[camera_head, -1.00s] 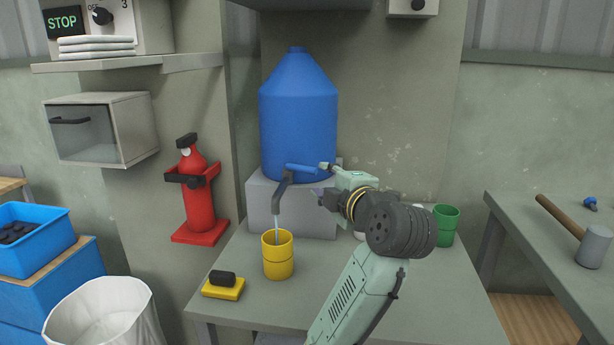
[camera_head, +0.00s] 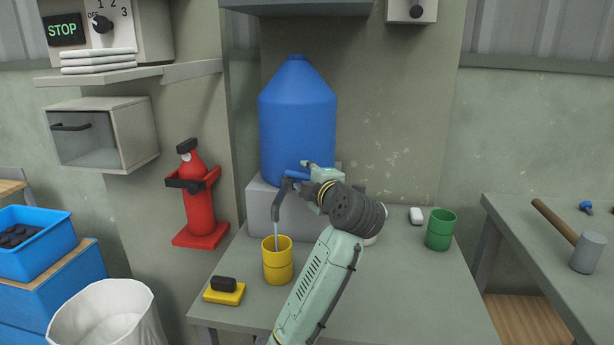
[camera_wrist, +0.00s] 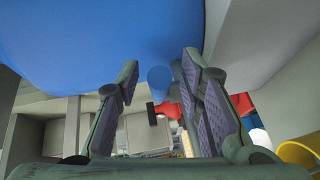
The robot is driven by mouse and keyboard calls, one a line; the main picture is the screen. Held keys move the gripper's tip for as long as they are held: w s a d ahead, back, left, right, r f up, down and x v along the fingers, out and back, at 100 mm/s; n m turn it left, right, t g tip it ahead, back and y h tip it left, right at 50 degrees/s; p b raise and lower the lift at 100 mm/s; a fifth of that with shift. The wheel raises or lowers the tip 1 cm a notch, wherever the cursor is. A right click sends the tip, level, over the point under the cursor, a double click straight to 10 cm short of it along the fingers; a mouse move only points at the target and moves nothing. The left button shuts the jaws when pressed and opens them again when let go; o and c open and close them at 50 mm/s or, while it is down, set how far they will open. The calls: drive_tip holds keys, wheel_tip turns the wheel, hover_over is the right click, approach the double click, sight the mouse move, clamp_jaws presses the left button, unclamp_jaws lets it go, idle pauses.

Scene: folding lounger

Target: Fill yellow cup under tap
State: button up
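The yellow cup (camera_head: 278,268) stands upright on the table under the dark tap spout (camera_head: 277,207). A thin stream of water runs from the spout into the cup; the water level cannot be seen. The tap's blue handle (camera_head: 295,174) sits at the base of the blue tank (camera_head: 297,115). My gripper (camera_head: 302,180) is at the handle, partly hiding it. In the wrist view my gripper's fingers (camera_wrist: 158,82) are apart, with the round blue handle end (camera_wrist: 160,77) between them, not clearly touched. The cup's rim (camera_wrist: 298,152) shows at lower right there.
A grey block (camera_head: 262,212) bears the tank. A yellow sponge with a black top (camera_head: 224,294) lies left of the cup. A green cup (camera_head: 440,230) and a small white item (camera_head: 416,215) stand on the right. A red extinguisher (camera_head: 199,205) hangs at left.

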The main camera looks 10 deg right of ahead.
drive_tip(key=shift+c, duration=0.6)
clamp_jaws()
